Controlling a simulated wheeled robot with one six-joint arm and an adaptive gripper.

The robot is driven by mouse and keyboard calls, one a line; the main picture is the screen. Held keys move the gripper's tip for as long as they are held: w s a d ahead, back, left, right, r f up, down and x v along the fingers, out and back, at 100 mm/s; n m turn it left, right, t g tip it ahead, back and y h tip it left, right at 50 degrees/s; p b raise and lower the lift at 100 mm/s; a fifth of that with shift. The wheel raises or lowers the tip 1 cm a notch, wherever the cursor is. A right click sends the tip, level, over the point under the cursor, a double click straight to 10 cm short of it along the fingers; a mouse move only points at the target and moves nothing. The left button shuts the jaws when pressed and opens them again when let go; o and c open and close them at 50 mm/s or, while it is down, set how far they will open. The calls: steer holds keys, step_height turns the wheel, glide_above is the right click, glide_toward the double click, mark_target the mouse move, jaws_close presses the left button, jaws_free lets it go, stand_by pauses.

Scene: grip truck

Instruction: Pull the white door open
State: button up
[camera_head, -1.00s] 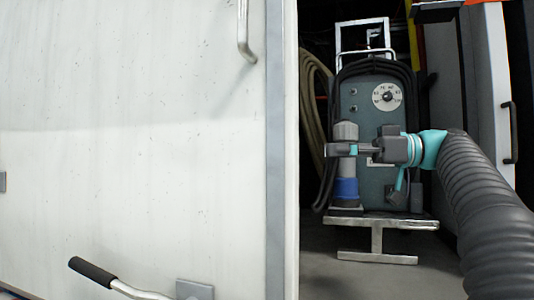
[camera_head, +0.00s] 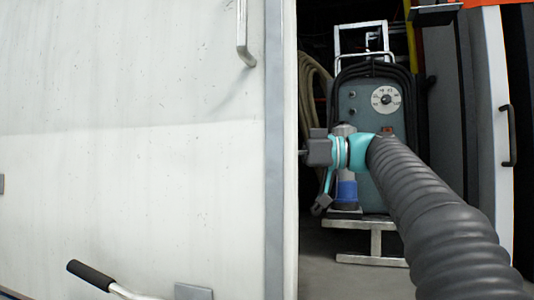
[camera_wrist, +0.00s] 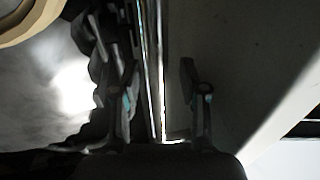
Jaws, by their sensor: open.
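The white door (camera_head: 140,120) fills the left of the head view, with a grey strip along its right edge and a bent metal handle (camera_head: 243,35) near the top. My gripper (camera_head: 304,152) is at the door's right edge, in front of the dark compartment; its fingertips are hard to make out there. In the wrist view, my gripper (camera_wrist: 154,80) is open, one finger on each side of a bright vertical edge (camera_wrist: 156,60). I cannot tell whether either finger touches it.
Inside the compartment stands a grey-green machine (camera_head: 362,100) with a dial, on a metal stand (camera_head: 376,240). A beige hose (camera_head: 310,85) hangs at its left. A black-gripped lever (camera_head: 92,274) sticks out low on the left. A second white panel (camera_head: 495,130) with a black handle (camera_head: 509,135) is at the right.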

steer(key=shift+a, duration=0.1)
jaws_close()
